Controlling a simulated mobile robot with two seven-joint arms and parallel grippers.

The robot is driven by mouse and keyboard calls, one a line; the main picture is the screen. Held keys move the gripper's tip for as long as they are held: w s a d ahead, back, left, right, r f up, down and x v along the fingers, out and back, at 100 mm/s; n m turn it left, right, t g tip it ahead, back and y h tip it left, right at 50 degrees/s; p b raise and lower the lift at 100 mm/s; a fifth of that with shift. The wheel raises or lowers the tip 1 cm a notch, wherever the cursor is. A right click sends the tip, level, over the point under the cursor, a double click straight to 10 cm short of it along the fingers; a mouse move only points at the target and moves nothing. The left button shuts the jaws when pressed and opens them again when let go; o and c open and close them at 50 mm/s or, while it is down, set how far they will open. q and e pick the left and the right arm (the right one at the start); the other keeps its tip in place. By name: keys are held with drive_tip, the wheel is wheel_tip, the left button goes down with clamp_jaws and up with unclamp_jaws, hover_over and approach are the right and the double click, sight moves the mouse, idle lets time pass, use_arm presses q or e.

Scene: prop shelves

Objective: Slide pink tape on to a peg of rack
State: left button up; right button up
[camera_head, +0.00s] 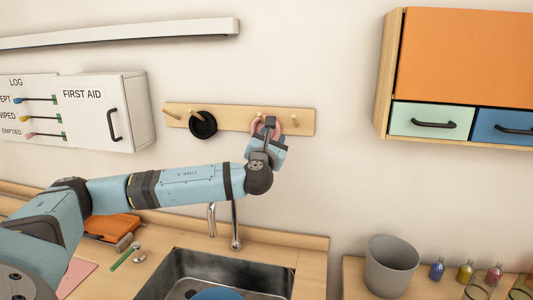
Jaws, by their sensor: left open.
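The wooden rack (234,117) is a pale board on the wall with several short pegs. The pink tape (256,128) is a ring at the rack's right half, by a peg, and my left gripper partly covers it. I cannot tell for sure whether the peg passes through the ring. My left gripper (269,124) is open, right in front of the rack at the tape. A black ring of tape (203,126) hangs on a peg to the left. My right gripper is not in view.
A white first aid cabinet (127,128) is on the wall at left. An orange-doored cupboard (462,55) is at upper right. Below are a sink (262,283) with a tap (235,228), a grey bin (391,265) and small bottles. The wall right of the rack is clear.

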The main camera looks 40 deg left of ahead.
use_arm(q)
drive_tip(key=b+v, duration=0.1)
drive_tip(key=v, duration=1.1)
drive_tip(key=shift+s+f+b, duration=0.2)
drive_tip(key=shift+f+b, duration=0.1)
drive_tip(key=shift+d+f, duration=0.1)
